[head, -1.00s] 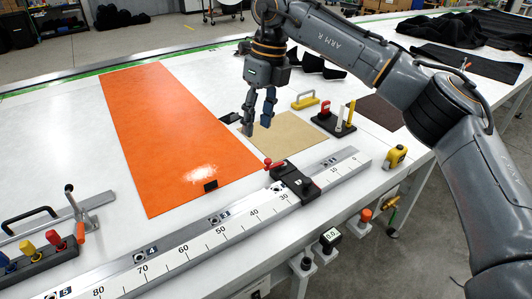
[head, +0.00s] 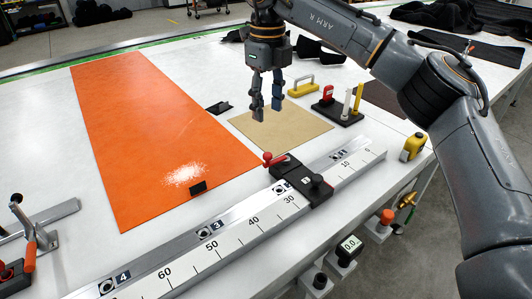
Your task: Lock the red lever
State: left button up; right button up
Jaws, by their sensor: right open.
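The red lever (head: 272,160) is a small handle with a ball end on the black sliding block (head: 304,186). It points left over the edge of the orange sheet. The block sits on the silver rail with the ruler scale (head: 255,222), near the 30 and 20 marks. My right gripper (head: 266,110) hangs fingers down above the tan sheet, behind the lever and apart from it. Its fingers are open with a gap between them and hold nothing. My left gripper is not in view.
An orange sheet (head: 140,130) and a tan sheet (head: 300,130) lie flat on the white table. A yellow handle (head: 301,87), a black tool stand (head: 338,113) and a yellow tape measure (head: 413,147) are to the right. A clamp with an orange grip (head: 30,256) stands at the lower left.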

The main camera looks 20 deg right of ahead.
aim_at(268, 154)
notch_tip(268, 154, down, 13)
jog(key=shift+s+r+p, duration=0.15)
jog(key=shift+p, duration=0.45)
grip_shut()
